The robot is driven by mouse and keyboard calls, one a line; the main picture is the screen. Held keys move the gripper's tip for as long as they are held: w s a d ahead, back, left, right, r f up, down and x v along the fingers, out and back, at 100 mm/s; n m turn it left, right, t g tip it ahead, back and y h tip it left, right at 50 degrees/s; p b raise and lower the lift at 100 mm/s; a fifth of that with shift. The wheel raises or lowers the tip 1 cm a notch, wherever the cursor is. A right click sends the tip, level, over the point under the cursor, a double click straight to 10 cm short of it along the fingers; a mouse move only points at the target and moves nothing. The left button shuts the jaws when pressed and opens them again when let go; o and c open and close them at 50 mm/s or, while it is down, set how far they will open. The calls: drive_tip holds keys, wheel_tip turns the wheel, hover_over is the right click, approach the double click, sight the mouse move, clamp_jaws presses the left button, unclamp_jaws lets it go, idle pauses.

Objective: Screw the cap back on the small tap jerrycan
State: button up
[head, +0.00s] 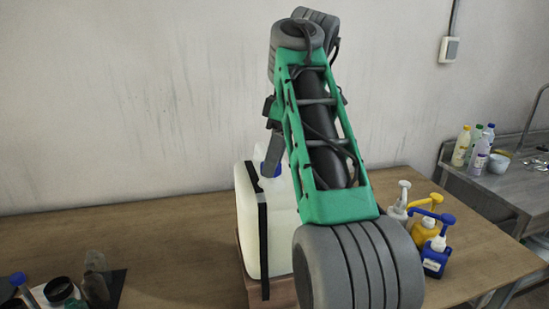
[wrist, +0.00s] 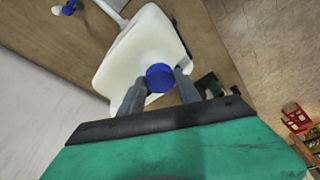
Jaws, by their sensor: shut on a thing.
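The jerrycan (head: 247,225) is a white container with a black strap or strip down its side, standing on a wooden block (head: 284,292) on the table. It also shows in the wrist view (wrist: 138,50). The blue cap (wrist: 160,77) is between the fingertips of my gripper (wrist: 158,82), which is shut on it. The cap is over the top of the jerrycan; I cannot tell whether it sits on the neck. In the head view the blue cap (head: 266,169) shows at the can's top, beside a finger. My arm hides much of the can's right side.
Pump bottles with white, yellow and blue heads (head: 427,228) stand on the table to the right. Dark items and a blue-capped bottle (head: 18,280) are at the front left. The table (head: 150,235) left of the can is clear. A steel sink counter (head: 500,185) with bottles is at far right.

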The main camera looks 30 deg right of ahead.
clamp_jaws()
drive_tip(key=shift+f, duration=0.1)
drive_tip(key=shift+s+a+m, duration=0.1)
drive_tip(key=shift+a+m, duration=0.05)
drive_tip(key=shift+m, duration=1.05)
drive_tip(key=shift+m+t+h, duration=0.3)
drive_tip(key=shift+m+h, duration=0.1)
drive_tip(key=shift+m, duration=0.5)
drive_tip(key=o, duration=1.1)
unclamp_jaws()
drive_tip(key=o, duration=0.5)
drive_tip(key=shift+o, duration=0.2)
